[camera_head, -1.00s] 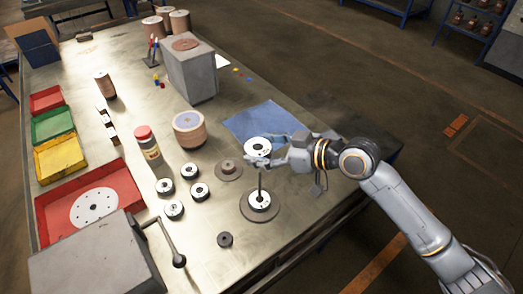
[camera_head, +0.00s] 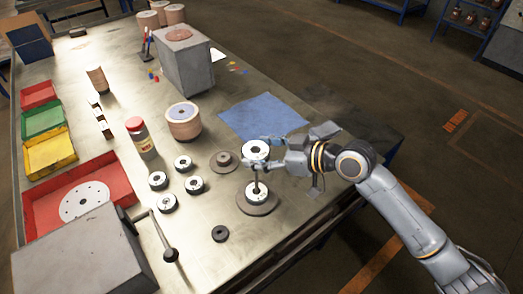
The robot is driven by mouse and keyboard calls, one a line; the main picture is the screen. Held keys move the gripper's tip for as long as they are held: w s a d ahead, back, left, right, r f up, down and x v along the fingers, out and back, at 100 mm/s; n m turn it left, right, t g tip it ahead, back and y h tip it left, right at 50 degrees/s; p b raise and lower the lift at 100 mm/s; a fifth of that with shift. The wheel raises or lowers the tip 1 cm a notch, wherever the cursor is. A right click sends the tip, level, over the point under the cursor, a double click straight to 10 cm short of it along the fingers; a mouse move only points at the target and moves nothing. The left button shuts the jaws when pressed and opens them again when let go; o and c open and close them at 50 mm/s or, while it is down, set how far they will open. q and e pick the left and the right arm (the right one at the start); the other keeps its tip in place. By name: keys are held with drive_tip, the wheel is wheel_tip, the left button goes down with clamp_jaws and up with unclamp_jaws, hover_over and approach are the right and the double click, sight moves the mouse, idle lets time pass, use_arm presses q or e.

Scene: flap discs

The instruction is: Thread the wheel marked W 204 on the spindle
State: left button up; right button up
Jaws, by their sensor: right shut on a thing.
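My right gripper (camera_head: 268,148) is shut on a white-faced wheel (camera_head: 256,149) with a dark rim and a dark centre hole. It holds the wheel up at the upper end of the thin upright spindle (camera_head: 256,178). I cannot tell whether the spindle tip is in the hole. The spindle stands on a round dark base (camera_head: 258,204), with a white-faced disc (camera_head: 258,189) low around it. Several similar wheels lie on the table to the left, such as one wheel (camera_head: 183,163) and another (camera_head: 194,184). Their markings are too small to read. My left gripper is not in view.
A brown flanged disc (camera_head: 224,160) and a small dark ring (camera_head: 220,233) lie near the spindle. A blue cloth (camera_head: 263,115) lies behind. A red-capped jar (camera_head: 141,140), a wooden drum (camera_head: 184,126) and a grey box with a crank lever (camera_head: 169,254) stand left.

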sight(256, 181)
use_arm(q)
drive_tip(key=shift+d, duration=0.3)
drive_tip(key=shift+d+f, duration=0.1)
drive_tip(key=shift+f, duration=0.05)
use_arm(e)
drive_tip(key=shift+f, duration=0.15)
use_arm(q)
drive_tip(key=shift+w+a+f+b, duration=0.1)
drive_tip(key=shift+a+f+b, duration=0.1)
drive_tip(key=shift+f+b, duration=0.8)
use_arm(e)
drive_tip(key=shift+f, duration=1.3)
drive_tip(key=shift+f, duration=0.15)
use_arm(q)
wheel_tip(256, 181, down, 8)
drive_tip(key=b, duration=0.8)
use_arm(e)
drive_tip(key=shift+f, duration=5)
drive_tip(key=o, duration=1.4)
drive_tip(key=shift+c, duration=0.2)
